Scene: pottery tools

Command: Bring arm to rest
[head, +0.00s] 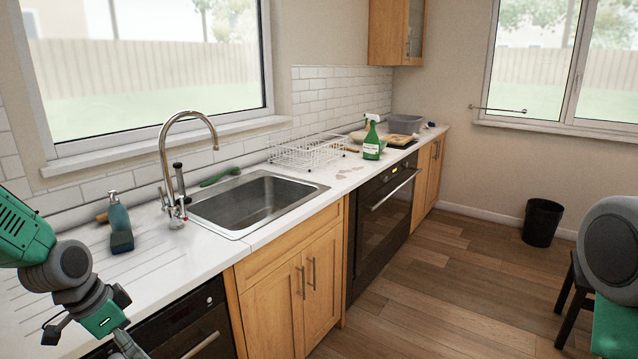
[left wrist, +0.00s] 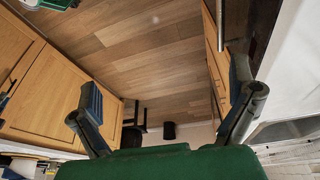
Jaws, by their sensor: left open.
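My left arm comes in from the left over the near counter end in the head view. Its gripper (head: 88,340) is low at the left, in front of the counter edge, partly cut off by the bottom of the picture. In the left wrist view the two fingers of this gripper (left wrist: 165,82) stand wide apart with nothing between them, above the wooden floor (left wrist: 150,55). At the right edge of the head view a grey and green part of my other arm shows; its gripper is out of the picture.
The counter holds a soap bottle (head: 119,214), a sink (head: 253,203) with a tall tap (head: 165,150), a white wire rack (head: 305,152) and a green spray bottle (head: 371,141). A black bin (head: 541,224) and dark stool (head: 575,290) stand right. The middle floor is clear.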

